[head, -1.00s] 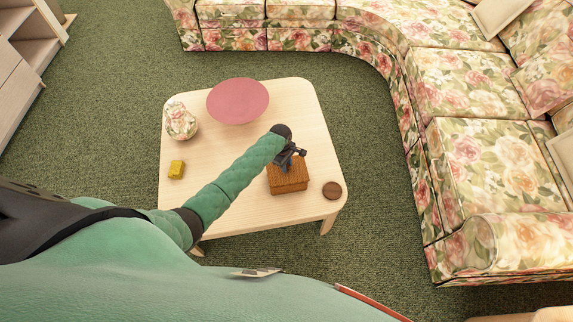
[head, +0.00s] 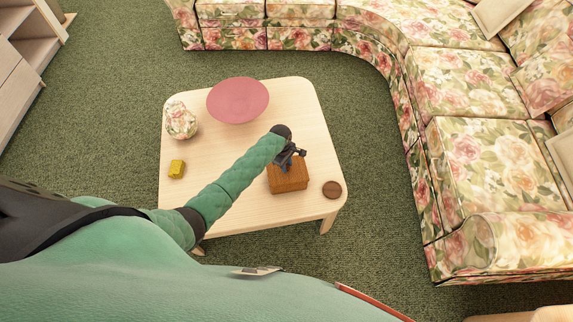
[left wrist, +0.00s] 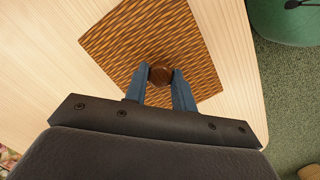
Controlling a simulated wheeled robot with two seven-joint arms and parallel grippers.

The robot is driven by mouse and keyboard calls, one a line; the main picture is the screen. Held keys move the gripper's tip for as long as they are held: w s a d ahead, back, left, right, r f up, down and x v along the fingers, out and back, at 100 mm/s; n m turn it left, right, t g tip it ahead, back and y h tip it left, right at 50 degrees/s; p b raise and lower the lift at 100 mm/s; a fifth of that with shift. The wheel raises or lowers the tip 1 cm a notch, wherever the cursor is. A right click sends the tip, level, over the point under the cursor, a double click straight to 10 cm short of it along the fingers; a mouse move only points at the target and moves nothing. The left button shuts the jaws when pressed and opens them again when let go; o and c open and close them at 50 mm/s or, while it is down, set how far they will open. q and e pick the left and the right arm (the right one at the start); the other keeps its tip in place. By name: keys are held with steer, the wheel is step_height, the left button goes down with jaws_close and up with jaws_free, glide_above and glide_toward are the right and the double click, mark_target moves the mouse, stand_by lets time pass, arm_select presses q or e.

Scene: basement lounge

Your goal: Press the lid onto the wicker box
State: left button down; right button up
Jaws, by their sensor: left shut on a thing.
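The wicker box (head: 289,183) stands on the light wooden table, toward its right front part. Its woven lid (left wrist: 128,42) fills much of the left wrist view, with a round dark brown knob (left wrist: 160,75) in the middle. My left gripper (head: 296,153) is over the box, and in the left wrist view its fingers (left wrist: 160,80) are shut on the knob from both sides. The lid appears to be on top of the box; any gap between them cannot be made out. My right gripper is not in view.
The table (head: 230,205) also holds a pink bowl (head: 238,101), a floral rounded jar (head: 181,121), a small yellow block (head: 176,169) and a dark brown disc (head: 332,190) close right of the box. A floral sofa (head: 470,150) curves around the back and right.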

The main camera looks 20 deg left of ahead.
arm_select(q)
steer(key=shift+p, duration=0.3)
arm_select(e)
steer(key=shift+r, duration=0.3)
arm_select(q)
steer(key=shift+f, duration=0.1)
stand_by(0.4)
steer(key=c, duration=0.6)
jaws_free()
steer(key=shift+r+p, duration=1)
steer(key=shift+p, duration=0.1)
steer(key=shift+r+p, duration=1.4)
steer(key=shift+p, duration=0.1)
steer(key=shift+r+p, duration=1.15)
steer(key=shift+p, duration=0.05)
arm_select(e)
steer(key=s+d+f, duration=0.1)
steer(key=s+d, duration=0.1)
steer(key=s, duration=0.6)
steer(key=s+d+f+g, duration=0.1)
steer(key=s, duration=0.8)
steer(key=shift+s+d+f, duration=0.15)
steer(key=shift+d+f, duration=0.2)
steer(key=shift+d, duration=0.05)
